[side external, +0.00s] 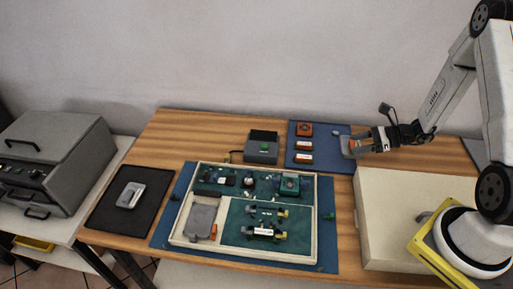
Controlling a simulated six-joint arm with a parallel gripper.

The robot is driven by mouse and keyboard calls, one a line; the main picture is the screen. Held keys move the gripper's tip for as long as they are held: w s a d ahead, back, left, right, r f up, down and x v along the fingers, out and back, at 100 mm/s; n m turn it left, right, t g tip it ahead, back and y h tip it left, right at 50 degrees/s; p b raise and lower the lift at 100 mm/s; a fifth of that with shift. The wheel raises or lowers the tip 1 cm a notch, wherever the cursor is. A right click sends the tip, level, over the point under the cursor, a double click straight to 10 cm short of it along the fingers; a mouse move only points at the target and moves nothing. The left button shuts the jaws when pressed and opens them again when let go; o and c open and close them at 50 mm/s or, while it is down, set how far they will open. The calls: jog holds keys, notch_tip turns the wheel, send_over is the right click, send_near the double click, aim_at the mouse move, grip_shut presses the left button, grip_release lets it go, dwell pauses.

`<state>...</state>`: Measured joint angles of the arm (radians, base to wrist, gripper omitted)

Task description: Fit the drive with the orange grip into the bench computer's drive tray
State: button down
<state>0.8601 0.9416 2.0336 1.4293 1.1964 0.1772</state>
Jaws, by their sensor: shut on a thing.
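My gripper (361,143) is at the back right, over the right edge of the small blue mat. It is shut on a grey drive (346,147) with a bit of orange, the drive with the orange grip, held near its left end. Whether the drive touches the mat, I cannot tell. The bench computer (318,235) is a cream-framed open case with green boards, lying on a larger blue mat. A flat grey bay (201,217) with an orange piece beside it lies in its front left part and looks like the drive tray.
A small blue mat (320,166) at the back holds an orange-topped part (304,129) and two white-and-orange pieces. A grey box (262,147) stands left of it. A grey device (131,195) lies on a black mat. A cream box (385,215) stands at the right.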

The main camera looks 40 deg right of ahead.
aim_at(343, 161)
jog(key=shift+w+d+f, duration=0.25)
jog(key=shift+w+f, duration=0.55)
jog(key=shift+f, duration=0.2)
jog(key=shift+w+d+f, duration=0.25)
jog(key=shift+w+f, duration=0.5)
jog(key=shift+f, duration=0.2)
jog(key=shift+w+d+f, duration=0.15)
jog(key=shift+w+f, duration=0.3)
jog(key=shift+f, duration=1.55)
jog(key=shift+f, duration=0.1)
grip_release()
jog(key=shift+d, duration=0.1)
jog(key=shift+v, duration=3.85)
